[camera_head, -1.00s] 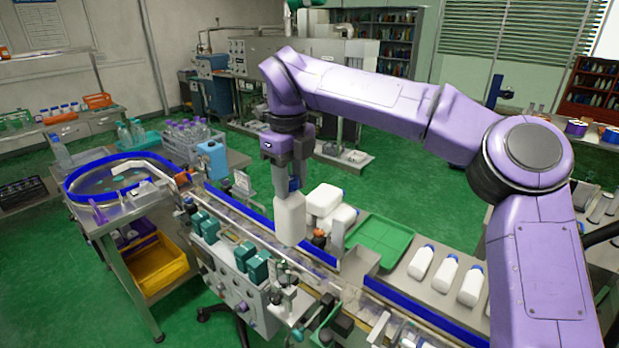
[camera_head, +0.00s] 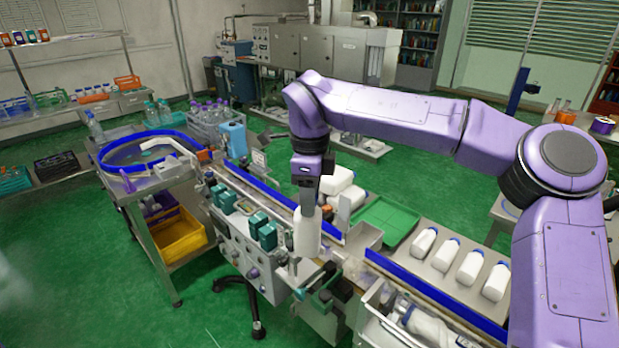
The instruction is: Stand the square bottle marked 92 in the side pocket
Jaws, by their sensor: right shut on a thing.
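My right gripper (camera_head: 307,205) is shut on the upper end of a white square-sided bottle (camera_head: 307,236). The bottle hangs upright over the conveyor line, near its front edge; I cannot tell how far its base is above what lies below. No number can be read on it. Two more white bottles (camera_head: 338,182) lie behind the line, partly hidden by my gripper. Several white blue-capped bottles (camera_head: 468,264) lie in a row at the right. I cannot make out which part is the side pocket. My left gripper is not in view.
A green tray (camera_head: 387,222) lies behind the line, right of my gripper. A metal bin (camera_head: 372,309) with clear bottles (camera_head: 428,326) is at the bottom edge. Teal-topped machine units (camera_head: 267,236) stand left of the held bottle. A blue-rimmed round table (camera_head: 150,150) is at the left.

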